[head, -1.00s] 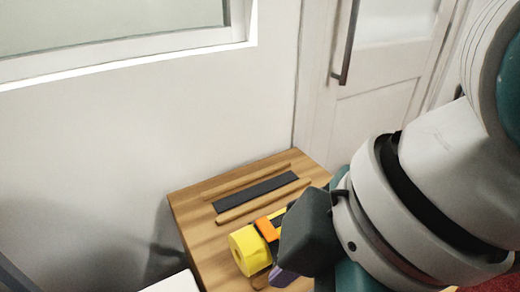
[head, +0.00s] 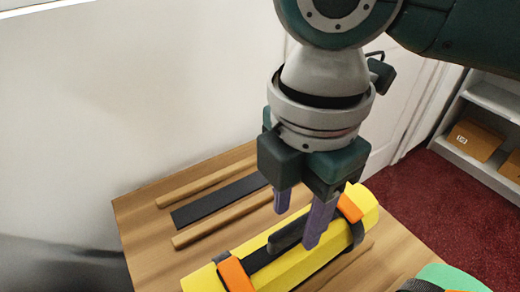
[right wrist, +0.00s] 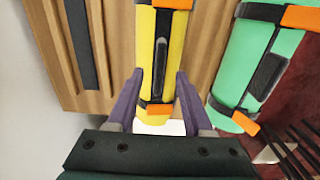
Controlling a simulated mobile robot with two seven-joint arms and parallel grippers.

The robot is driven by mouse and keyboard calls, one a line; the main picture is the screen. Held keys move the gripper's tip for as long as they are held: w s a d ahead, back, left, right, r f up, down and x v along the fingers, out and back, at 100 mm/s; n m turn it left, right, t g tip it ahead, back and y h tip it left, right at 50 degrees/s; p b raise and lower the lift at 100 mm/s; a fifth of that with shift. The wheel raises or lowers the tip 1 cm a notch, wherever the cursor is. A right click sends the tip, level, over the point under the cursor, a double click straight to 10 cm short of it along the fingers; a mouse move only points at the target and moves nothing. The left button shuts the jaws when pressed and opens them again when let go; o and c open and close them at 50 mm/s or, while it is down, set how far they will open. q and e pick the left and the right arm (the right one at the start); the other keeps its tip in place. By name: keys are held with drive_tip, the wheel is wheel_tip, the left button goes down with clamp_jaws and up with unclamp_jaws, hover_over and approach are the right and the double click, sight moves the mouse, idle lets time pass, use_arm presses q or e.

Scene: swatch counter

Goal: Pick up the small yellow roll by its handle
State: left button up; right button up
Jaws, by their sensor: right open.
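The yellow roll (head: 315,262) lies on the wooden counter in the head view, with orange buckles, black straps and a dark handle (head: 287,236) along its top. It also shows in the right wrist view (right wrist: 176,60), with the handle (right wrist: 161,68) running lengthwise. My right gripper (head: 298,228) points down over the roll, open and empty. In the right wrist view its purple fingers (right wrist: 159,76) stand apart, one on each side of the handle's line. I cannot tell how far the fingertips are above the roll. My left gripper is not in view.
A green roll (right wrist: 258,58) with a similar strap lies close to the right of the yellow one. Wooden rails and a dark strip (head: 220,200) lie on the counter (head: 140,215) to the left. A shelf with boxes (head: 474,139) stands beyond the red carpet.

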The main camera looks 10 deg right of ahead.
sight(291, 247)
wheel_tip(291, 247, down, 3)
drive_tip(key=shift+d+r, duration=0.1)
clamp_jaws()
idle(0.4)
drive_tip(key=shift+w, duration=0.1)
idle(0.9)
